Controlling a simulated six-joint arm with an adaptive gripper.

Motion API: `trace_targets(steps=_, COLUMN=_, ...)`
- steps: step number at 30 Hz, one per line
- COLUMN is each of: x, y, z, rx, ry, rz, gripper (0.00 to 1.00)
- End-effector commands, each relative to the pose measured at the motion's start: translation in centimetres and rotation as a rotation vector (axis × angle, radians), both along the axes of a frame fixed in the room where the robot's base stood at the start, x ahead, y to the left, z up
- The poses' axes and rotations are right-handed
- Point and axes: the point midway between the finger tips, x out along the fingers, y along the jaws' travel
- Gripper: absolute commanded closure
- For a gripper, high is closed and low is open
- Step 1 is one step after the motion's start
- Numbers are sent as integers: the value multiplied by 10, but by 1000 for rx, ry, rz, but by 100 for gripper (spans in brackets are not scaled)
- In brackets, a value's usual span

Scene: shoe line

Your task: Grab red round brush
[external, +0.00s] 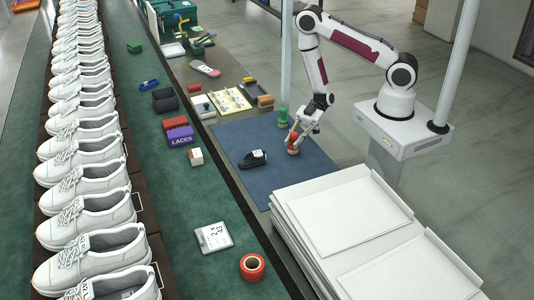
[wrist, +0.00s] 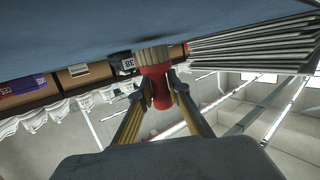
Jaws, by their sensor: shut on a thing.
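The red round brush (external: 293,140) stands upright on the blue mat (external: 240,182), with its red handle up and a tan round base below. My gripper (external: 297,131) is shut on its red handle from above. In the wrist view my two fingers (wrist: 159,97) close on both sides of the red handle (wrist: 159,84), and the brush's tan end (wrist: 153,56) is against or very close to the blue surface. Whether the base touches the mat is hard to tell.
A black shoe-shaped item with a white label (external: 252,159) lies on the mat to the left. A stack of white boards (external: 350,225) is in front.

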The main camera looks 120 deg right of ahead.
Motion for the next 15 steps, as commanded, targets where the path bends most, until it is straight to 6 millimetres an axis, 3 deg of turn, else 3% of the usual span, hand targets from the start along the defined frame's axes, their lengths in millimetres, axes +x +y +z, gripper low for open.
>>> trace_targets(steps=15, x=0, y=0, z=50, rx=-3, ry=-3, rz=1, gripper=100)
